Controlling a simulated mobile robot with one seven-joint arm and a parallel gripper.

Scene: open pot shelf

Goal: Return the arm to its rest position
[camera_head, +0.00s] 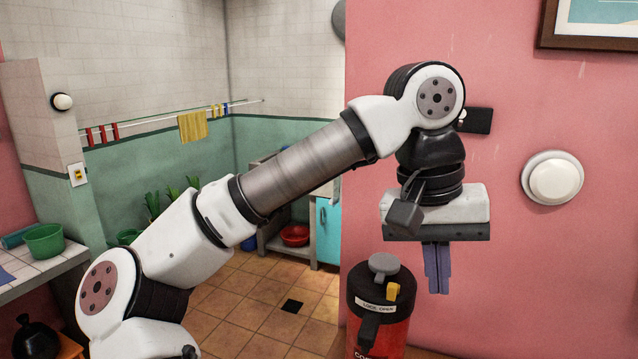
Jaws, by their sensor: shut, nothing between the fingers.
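My gripper (437,291) hangs at the right of the middle, pointing straight down, in front of the pink wall. Its blue-grey fingers are together with nothing between them. My arm reaches from the lower left up to a high bend at the right, then drops to the gripper. The arm hides part of the back room.
A red and black canister (378,310) stands below and left of my gripper. A round white fixture (553,178) is on the pink wall (590,270) to the right. A green bowl (44,241) sits on a tiled counter (40,275) at the left. Tiled floor (262,304) shows between.

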